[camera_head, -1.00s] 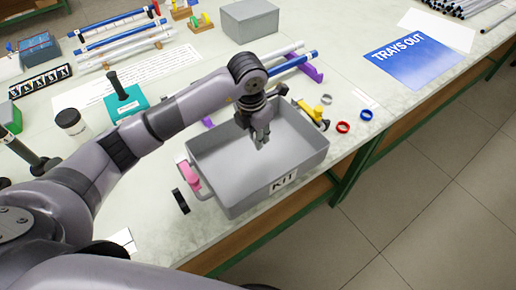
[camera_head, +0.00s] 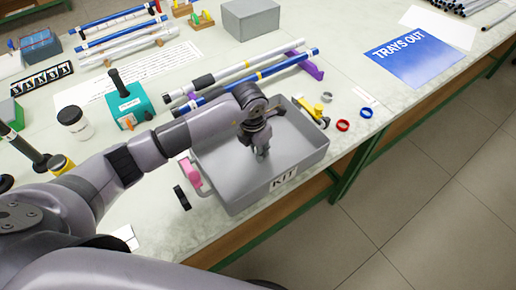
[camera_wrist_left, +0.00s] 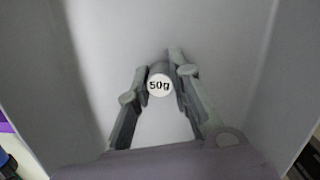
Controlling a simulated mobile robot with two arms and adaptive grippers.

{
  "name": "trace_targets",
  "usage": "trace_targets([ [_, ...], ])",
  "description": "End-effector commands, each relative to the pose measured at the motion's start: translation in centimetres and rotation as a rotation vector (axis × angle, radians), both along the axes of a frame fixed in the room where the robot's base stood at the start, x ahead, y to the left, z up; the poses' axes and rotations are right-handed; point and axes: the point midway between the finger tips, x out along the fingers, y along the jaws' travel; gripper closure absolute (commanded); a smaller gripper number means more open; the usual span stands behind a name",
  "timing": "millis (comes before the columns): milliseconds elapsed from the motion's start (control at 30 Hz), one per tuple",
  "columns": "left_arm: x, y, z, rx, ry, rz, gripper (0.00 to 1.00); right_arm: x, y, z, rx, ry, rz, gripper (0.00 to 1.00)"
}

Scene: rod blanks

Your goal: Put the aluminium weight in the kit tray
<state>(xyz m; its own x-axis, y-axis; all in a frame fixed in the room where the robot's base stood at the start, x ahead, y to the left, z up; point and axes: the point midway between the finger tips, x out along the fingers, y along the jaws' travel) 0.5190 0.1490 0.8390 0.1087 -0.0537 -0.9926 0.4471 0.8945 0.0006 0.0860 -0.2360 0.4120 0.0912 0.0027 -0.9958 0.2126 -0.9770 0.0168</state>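The aluminium weight (camera_wrist_left: 160,86) is a small grey cylinder with a pale end marked "50g" in the left wrist view. My left gripper (camera_head: 262,151) points down inside the grey kit tray (camera_head: 240,198), which has a KIT label on its front. In the wrist view its fingers lie close on both sides of the weight, shut on it. The tray walls surround it there. I cannot tell whether the weight touches the tray floor. My right gripper is not in view.
A pink clip (camera_head: 190,174) and a yellow clip (camera_head: 316,112) are at the tray's sides. Rods (camera_head: 245,82) rest behind the tray. A teal device (camera_head: 130,103) stands left.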

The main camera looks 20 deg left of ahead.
Motion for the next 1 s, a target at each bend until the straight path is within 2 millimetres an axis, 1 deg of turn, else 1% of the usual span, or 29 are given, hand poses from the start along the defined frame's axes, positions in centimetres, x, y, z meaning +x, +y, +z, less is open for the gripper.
trace_targets([
  [33,0.0,0.0,0.0,0.0,0.0,0.0,0.78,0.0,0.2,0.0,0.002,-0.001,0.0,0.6],
  [300,0.0,0.0,0.0,0.0,0.001,0.001,0.61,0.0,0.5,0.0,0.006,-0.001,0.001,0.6],
  [567,0.0,0.0,0.0,0.0,0.001,0.001,0.61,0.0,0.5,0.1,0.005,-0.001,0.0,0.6],
  [667,0.0,0.0,0.5,0.0,0.0,0.0,0.61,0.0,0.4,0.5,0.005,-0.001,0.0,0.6],
  [700,0.0,0.0,0.7,0.0,-0.001,0.0,0.61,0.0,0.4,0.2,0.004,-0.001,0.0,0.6],
  [767,0.0,0.1,1.5,0.0,-0.004,0.0,0.61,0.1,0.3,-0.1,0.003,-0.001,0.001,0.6],
  [867,-0.2,0.2,3.4,0.001,-0.006,-0.002,0.61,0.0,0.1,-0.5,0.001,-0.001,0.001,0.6],
  [1000,-0.5,0.4,6.6,0.0,-0.007,0.0,0.61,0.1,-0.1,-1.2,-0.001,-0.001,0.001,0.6],
])
